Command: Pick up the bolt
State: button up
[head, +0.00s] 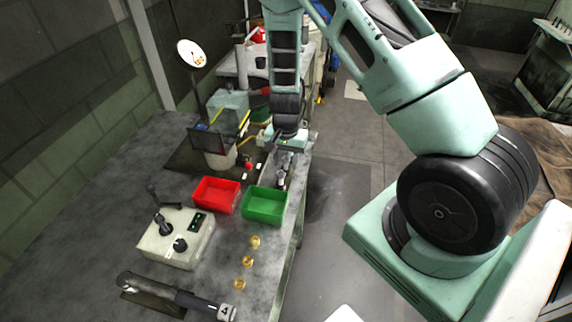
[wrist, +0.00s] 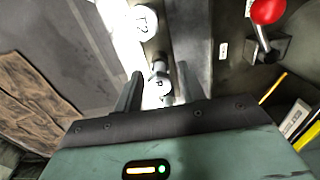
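A small metallic bolt (wrist: 158,67) shows in the wrist view, between the two dark fingers of my gripper (wrist: 159,73). The fingers are apart, with a visible gap on each side of the bolt, so my gripper is open. How far the fingertips reach down beside the bolt I cannot tell. In the head view my gripper (head: 284,150) points down over the far right edge of the workbench; the bolt is too small to make out surely there.
A white disc marked "T2" (wrist: 143,22) and a red-knobbed lever (wrist: 267,14) are near my gripper. A red bin (head: 199,207), a green bin (head: 264,216), a control box (head: 160,250) and brass pieces (head: 254,241) stand nearer on the bench. Floor lies open right of it.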

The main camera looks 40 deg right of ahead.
aim_at(286, 158)
grip_shut()
notch_tip(286, 158, up, 10)
jog(key=shift+r+b, duration=0.1)
jog(key=shift+b, duration=0.6)
